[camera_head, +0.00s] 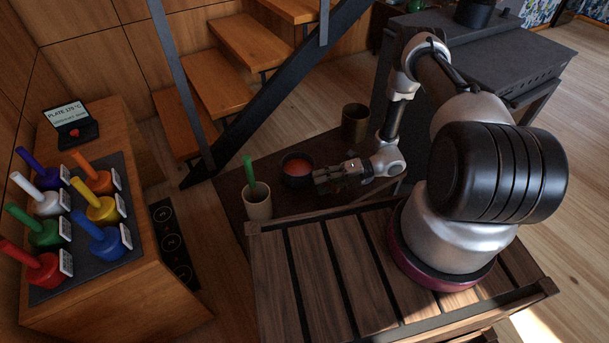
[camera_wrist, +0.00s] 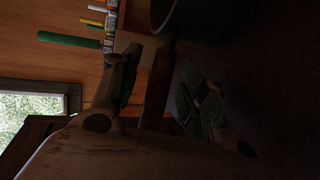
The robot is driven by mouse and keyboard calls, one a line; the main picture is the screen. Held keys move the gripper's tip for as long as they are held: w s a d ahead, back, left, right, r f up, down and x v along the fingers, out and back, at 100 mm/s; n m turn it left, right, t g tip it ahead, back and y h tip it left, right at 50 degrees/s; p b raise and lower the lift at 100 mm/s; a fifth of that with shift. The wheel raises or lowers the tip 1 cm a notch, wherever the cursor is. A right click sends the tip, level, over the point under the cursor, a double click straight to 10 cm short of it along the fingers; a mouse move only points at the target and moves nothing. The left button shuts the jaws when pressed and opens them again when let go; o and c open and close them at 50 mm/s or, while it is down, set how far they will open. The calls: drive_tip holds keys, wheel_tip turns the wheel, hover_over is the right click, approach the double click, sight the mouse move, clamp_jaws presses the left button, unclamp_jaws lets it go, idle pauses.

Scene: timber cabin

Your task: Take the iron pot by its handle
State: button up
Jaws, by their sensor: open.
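A small dark round pot (camera_head: 297,181) with orange-red contents stands on the low dark table in the head view; I take it for the iron pot. I cannot make out its handle. My gripper (camera_head: 321,180) is open and low over the table, just right of this pot. A gap between them is hard to judge. A dark curved rim or wall (camera_wrist: 176,22), likely the pot, shows at the top edge there. The wrist view is very dark.
On the low table (camera_head: 229,188) stand a cream cup (camera_head: 258,206) with a green stick and a brownish cup (camera_head: 355,125). A slatted wooden surface (camera_head: 320,280) lies in front. Coloured-handled pieces (camera_head: 101,209) stand on the left counter. Another black pot (camera_head: 474,13) is at the back right.

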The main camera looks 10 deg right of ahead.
clamp_jaws()
drive_tip(key=shift+r, duration=0.15)
idle(0.4)
